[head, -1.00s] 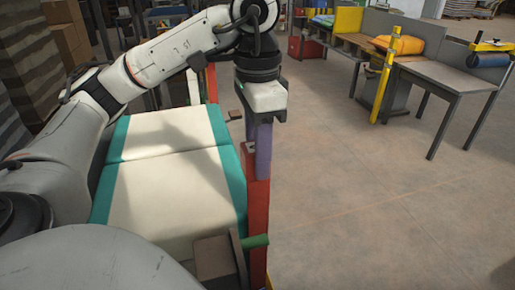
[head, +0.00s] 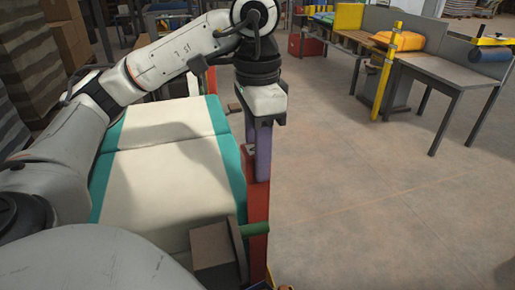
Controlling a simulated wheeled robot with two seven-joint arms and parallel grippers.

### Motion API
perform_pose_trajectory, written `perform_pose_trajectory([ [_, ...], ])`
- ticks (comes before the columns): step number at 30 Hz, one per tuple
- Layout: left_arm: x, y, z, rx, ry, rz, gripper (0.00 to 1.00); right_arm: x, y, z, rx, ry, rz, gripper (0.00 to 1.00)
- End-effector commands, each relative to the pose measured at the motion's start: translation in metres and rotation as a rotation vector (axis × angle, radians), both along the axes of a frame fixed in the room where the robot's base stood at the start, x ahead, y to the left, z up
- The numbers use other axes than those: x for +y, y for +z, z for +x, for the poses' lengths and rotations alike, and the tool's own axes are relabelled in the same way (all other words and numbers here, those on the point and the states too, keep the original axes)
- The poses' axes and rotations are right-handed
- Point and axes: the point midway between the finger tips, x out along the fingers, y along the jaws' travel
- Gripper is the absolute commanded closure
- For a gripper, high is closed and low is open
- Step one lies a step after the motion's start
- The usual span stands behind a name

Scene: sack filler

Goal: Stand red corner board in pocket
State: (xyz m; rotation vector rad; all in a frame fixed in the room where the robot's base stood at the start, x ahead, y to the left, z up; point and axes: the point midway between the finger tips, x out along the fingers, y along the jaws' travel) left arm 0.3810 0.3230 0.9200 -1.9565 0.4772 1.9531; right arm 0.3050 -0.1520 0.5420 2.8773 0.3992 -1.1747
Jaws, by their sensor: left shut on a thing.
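The red corner board (head: 257,208) is long and narrow and stands roughly upright along the right side of the sack stack, near its front corner. My left gripper (head: 263,150) points down over its upper part and is shut on it. Purple-grey finger parts cover the board's top. A green rod (head: 255,230) crosses in front of the board's lower part. A brown block with a grey plate (head: 215,250) sits left of the rod. The board's lower end and the pocket are hidden or cannot be made out. My right gripper is not in view.
White sacks with teal edges (head: 165,190) lie left of the board. Another red upright piece (head: 212,80) shows at the stack's far right corner. A grey table (head: 450,75) and a yellow post (head: 385,75) stand at the back right. The floor (head: 390,200) between is clear.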

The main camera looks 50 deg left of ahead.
Motion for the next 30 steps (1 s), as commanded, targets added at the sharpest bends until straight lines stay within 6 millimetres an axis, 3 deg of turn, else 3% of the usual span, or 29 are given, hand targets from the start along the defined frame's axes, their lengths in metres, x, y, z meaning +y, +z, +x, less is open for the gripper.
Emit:
perform_pose_trajectory([
  [18, 0.000, -0.023, 0.000, 0.000, 0.000, 0.000, 1.00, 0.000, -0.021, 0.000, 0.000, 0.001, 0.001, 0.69],
  [27, 0.000, -0.024, 0.000, 0.000, 0.000, 0.000, 1.00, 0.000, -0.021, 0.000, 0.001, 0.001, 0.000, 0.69],
  [28, 0.000, -0.024, 0.000, -0.001, 0.000, 0.000, 0.60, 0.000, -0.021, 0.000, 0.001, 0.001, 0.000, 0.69],
  [30, 0.000, -0.024, 0.000, 0.000, 0.000, 0.000, 0.48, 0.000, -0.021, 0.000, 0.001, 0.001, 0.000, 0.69],
])
